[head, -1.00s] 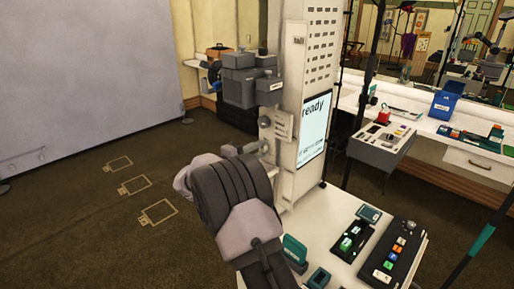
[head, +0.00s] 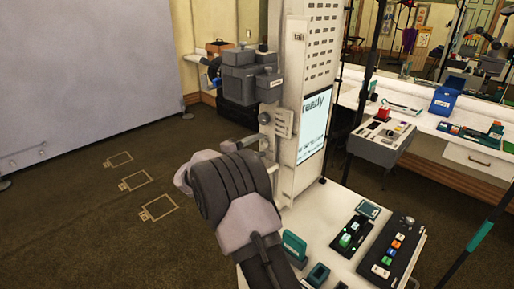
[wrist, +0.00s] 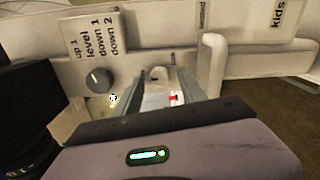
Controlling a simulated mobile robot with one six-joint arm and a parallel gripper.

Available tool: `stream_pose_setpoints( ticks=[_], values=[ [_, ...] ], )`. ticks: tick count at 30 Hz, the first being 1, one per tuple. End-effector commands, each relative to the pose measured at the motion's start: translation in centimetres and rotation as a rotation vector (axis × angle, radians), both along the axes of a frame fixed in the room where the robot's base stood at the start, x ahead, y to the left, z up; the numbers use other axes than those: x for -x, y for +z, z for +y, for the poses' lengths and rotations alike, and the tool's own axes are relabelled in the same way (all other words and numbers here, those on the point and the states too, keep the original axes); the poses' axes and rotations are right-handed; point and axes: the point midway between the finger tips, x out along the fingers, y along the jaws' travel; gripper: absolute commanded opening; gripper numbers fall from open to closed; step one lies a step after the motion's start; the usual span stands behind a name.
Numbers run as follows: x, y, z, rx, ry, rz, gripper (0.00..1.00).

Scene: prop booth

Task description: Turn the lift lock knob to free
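In the wrist view a small pale knob (wrist: 158,73) sits on the white column face, near and between my fingertips. I take it for the lift lock knob, though its label is not readable. My gripper (wrist: 164,82) has its two grey fingers apart, one on each side of that knob. Whether they touch it I cannot tell. A small red mark (wrist: 173,98) shows between the fingers. In the head view my arm hides the fingers and this knob.
Left of my fingers is a dark dial (wrist: 98,80) below a plate (wrist: 91,34) reading up 1, level, down 1, down 2. A pale upright bar (wrist: 212,62) stands close on the right. In the head view a screen (head: 314,128) reads "ready" above a white table (head: 318,226).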

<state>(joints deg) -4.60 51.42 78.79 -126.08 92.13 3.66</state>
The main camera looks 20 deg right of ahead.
Motion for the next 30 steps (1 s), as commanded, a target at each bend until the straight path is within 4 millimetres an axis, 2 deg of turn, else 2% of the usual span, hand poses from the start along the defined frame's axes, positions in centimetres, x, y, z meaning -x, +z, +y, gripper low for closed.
stream_pose_setpoints(
  ticks=[5,8,11,18,21,25,30],
  values=[
    [0.0,0.0,0.1,0.0,0.0,0.0,0.48],
    [0.3,0.2,1.0,0.0,0.002,0.0,0.48],
    [1.0,0.4,3.1,0.0,0.004,0.001,0.48],
    [3.7,0.7,10.6,0.0,0.005,0.001,0.48],
    [4.7,0.8,13.2,-0.001,0.004,0.0,0.48],
    [5.5,0.7,15.4,0.0,0.002,0.0,0.48],
    [6.0,0.6,16.4,0.0,0.0,0.0,0.48]
  ],
)
